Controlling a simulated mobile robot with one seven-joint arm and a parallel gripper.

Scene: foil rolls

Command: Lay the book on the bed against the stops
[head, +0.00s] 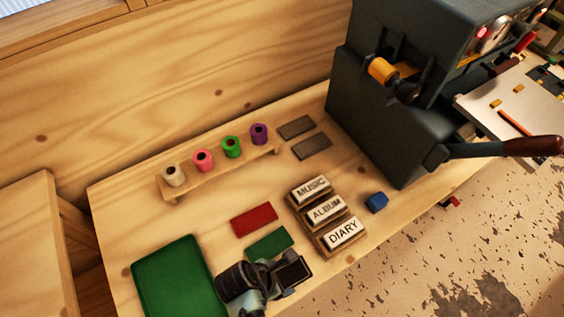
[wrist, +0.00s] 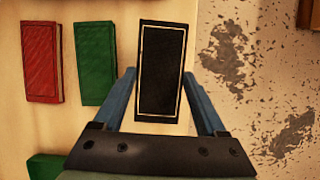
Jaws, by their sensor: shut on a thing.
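A black book with a thin pale border (wrist: 160,98) sits between the fingers of my gripper (wrist: 159,75) in the wrist view. My gripper is shut on its sides. In the head view the dark book (head: 294,272) shows at the end of my arm, at the front of the wooden table, just below the small green book (head: 269,244). The pale bed (head: 505,102) juts from the dark machine at the right, with small yellow blocks on it that look like the stops. The held book is well apart from the bed.
A red book (head: 254,220) and a green mat (head: 180,275) lie on the table. Blocks marked MUSIC, ALBUM and DIARY (head: 326,214) stand beside a blue block (head: 376,202). The machine's lever (head: 500,148) sticks out below the bed. Foil rolls (head: 231,147) stand on a rack behind.

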